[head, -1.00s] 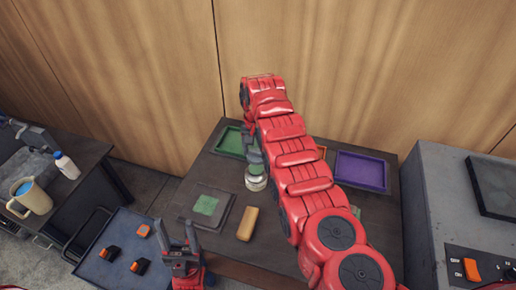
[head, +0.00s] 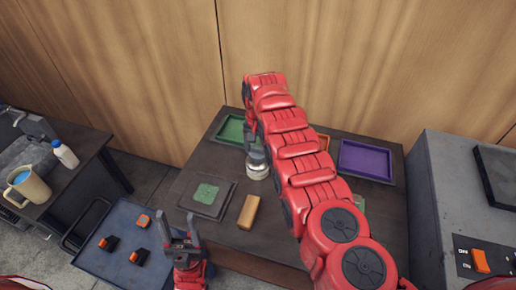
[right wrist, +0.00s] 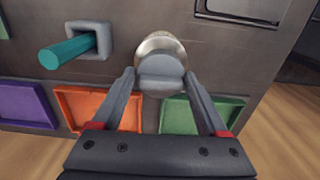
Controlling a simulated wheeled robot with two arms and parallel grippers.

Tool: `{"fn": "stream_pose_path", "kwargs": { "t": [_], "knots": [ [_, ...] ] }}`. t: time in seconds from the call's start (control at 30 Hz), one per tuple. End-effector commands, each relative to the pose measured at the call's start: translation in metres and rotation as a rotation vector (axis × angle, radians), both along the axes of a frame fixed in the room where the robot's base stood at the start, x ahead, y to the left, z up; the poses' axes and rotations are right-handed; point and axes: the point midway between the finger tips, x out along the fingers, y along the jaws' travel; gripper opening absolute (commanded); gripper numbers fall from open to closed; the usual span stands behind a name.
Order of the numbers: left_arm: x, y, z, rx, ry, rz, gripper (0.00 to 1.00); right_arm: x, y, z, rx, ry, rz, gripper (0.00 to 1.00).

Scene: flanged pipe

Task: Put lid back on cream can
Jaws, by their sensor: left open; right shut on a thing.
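The cream can (head: 257,172) is a small round metal can upright on the dark table. It also shows in the right wrist view (right wrist: 160,42). My right gripper (right wrist: 160,78) is shut on the grey lid (right wrist: 161,70), which lies over the can between the fingers. In the head view my right gripper (head: 257,152) is directly above the can, and the red arm hides part of the area. I cannot tell whether the lid is seated on the can. My left gripper (head: 180,229) is open and empty, in front of the table's left part.
On the table are a tan block (head: 249,211), a grey mat with a green square (head: 206,193), a green tray (head: 231,129), a purple tray (head: 365,160) and an orange tray (right wrist: 112,106). A teal rod (right wrist: 75,48) sits in a grey holder (right wrist: 93,37). A blue cart (head: 125,245) stands left.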

Motion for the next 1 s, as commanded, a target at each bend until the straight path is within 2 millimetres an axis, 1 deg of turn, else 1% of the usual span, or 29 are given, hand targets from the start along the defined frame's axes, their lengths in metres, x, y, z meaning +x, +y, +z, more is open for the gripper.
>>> {"fn": "stream_pose_path", "kwargs": {
  "t": [0.57, 1.0],
  "knots": [
    [0.0, 0.0, 0.0095, 0.0, 0.0, 0.0, 0.58, -0.0014, 0.0006, 0.0016, 0.0, 0.0, 0.0, 0.25],
    [0.0, 0.0, 0.0094, 0.0, 0.0, 0.0, 0.58, -0.0017, 0.0006, 0.0004, 0.0, 0.0, 0.0, 0.25]
  ]
}}
